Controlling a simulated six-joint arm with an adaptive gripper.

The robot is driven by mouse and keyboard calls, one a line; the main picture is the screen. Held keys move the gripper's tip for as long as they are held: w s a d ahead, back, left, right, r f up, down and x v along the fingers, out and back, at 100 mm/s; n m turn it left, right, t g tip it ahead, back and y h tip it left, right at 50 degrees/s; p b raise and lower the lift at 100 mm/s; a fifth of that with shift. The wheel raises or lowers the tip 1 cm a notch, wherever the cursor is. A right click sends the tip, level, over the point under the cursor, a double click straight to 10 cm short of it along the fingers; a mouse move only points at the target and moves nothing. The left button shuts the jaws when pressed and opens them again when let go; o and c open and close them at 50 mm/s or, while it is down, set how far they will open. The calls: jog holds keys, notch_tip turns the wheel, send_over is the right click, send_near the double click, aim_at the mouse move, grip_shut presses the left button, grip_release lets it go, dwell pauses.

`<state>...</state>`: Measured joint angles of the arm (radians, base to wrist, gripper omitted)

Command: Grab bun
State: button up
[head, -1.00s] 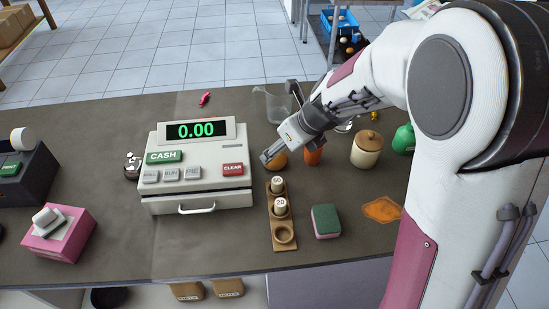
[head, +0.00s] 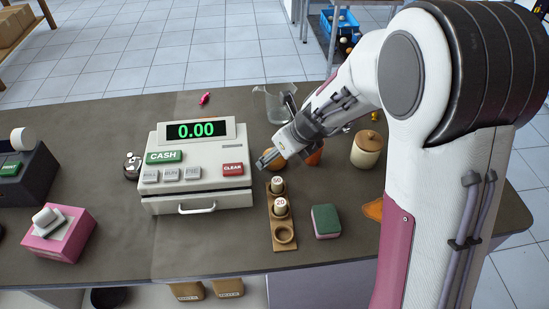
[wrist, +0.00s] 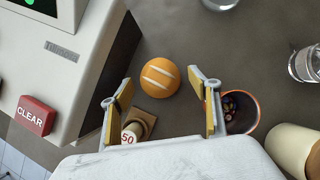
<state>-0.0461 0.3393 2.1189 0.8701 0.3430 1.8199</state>
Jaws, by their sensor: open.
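The bun (wrist: 160,77) is round and golden orange with pale stripes. In the wrist view it lies on the counter beyond my gripper (wrist: 160,85), whose open fingertips stand left and right of its near side. No contact shows, and I cannot tell the height gap.
The cash register (head: 197,181) stands close on the left. The wooden weight holder (head: 283,246) is just in front, and an orange cup (wrist: 243,121) holding small things is beside the right finger. A lidded jar (head: 366,152), a glass jug (head: 268,103) and a sponge (head: 325,220) stand nearby.

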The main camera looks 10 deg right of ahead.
jog(key=shift+w+a+f, duration=0.15)
jog(key=shift+w+f, duration=0.1)
jog(key=shift+f, duration=0.25)
jog(key=c, duration=1.2)
